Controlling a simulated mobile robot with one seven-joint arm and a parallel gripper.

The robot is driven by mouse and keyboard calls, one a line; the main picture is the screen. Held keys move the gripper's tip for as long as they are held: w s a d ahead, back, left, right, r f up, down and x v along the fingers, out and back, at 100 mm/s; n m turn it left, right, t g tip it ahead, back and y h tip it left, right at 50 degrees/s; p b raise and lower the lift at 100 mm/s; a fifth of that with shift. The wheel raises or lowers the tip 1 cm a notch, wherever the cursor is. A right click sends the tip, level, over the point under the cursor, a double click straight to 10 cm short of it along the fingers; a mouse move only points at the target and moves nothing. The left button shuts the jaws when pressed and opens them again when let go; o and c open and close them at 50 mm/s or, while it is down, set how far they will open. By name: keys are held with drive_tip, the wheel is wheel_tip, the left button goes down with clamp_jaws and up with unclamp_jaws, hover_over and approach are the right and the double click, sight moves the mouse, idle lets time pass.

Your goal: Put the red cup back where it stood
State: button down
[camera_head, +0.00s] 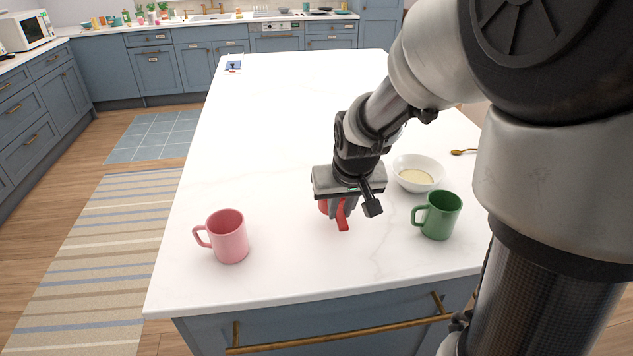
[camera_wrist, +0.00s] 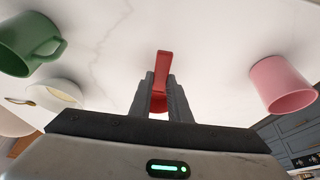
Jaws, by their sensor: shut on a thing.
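My gripper (camera_head: 346,210) points down over the white island top and is shut on the red cup (camera_head: 342,220). Only small red parts of the cup show in the head view, below and beside the fingers; the rest is hidden. In the wrist view my gripper (camera_wrist: 160,92) has a narrow red part of the cup (camera_wrist: 163,62) between and beyond its fingers, with more red low between them. I cannot tell whether the cup touches the island top.
A pink mug (camera_head: 229,238) stands left of my gripper and a green mug (camera_head: 440,215) to the right. A white bowl (camera_head: 430,163) with pale contents is behind the green mug, a spoon (camera_head: 464,152) beyond.

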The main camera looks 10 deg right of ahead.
drive_tip(key=shift+f+b, duration=0.35)
drive_tip(key=shift+f, duration=2.1)
drive_tip(key=shift+f, duration=0.15)
drive_tip(key=c, duration=1.7)
unclamp_jaws()
drive_tip(key=shift+o, duration=0.2)
